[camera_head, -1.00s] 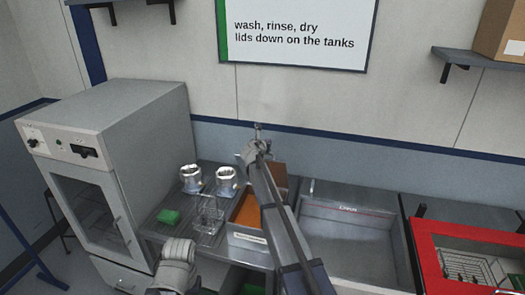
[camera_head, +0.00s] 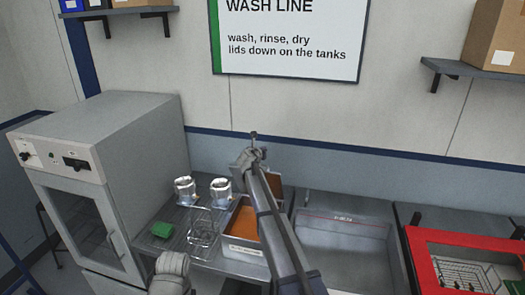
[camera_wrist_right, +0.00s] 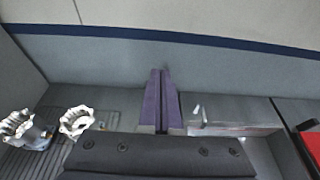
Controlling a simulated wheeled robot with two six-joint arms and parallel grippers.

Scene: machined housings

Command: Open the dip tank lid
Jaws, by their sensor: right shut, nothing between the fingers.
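The dip tank (camera_head: 233,246) is a pale box with a label on its front and an orange-brown inside showing from above. A brownish panel, apparently the lid (camera_head: 277,185), stands up at its back right, partly hidden by my right arm. My right gripper (camera_head: 254,135) is above and behind the tank, near the back wall, pointing away from me. In the right wrist view its two purple fingers (camera_wrist_right: 160,100) are together with nothing between them. I cannot see it touching the lid.
Two metal housings (camera_head: 186,190) (camera_head: 220,190), a wire basket (camera_head: 203,230) and a green block (camera_head: 162,230) are left of the tank. A grey oven (camera_head: 100,150) stands farther left. An empty basin (camera_head: 340,235) and a red-framed station (camera_head: 420,250) lie to the right.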

